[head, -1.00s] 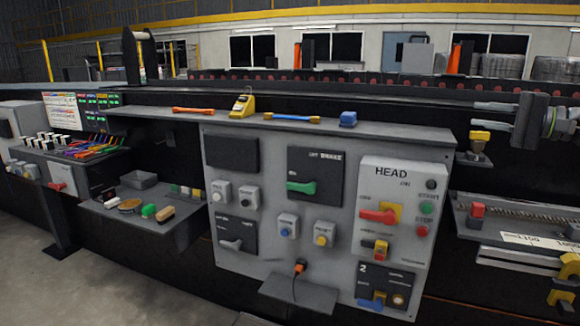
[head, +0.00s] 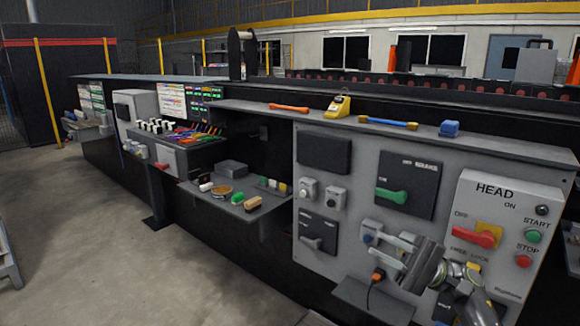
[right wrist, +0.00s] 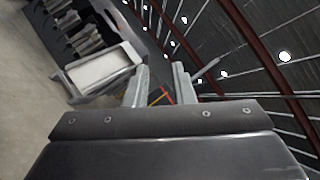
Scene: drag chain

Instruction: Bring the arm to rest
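My right gripper (head: 408,258) is grey metal and hangs in front of the lower part of the grey control panel (head: 325,262). It holds nothing that I can see. In the right wrist view its two fingers (right wrist: 160,84) stand apart with a gap between them, so it is open. My right forearm comes in from the lower right and hides part of the panel's lower controls. My left gripper is in neither view.
The panel carries a green-handled switch (head: 391,195) and a HEAD box with a red handle (head: 474,236). An orange cable plug (head: 377,276) is close to the gripper. A side shelf (head: 240,205) holds small items. Open floor (head: 100,240) lies at the left.

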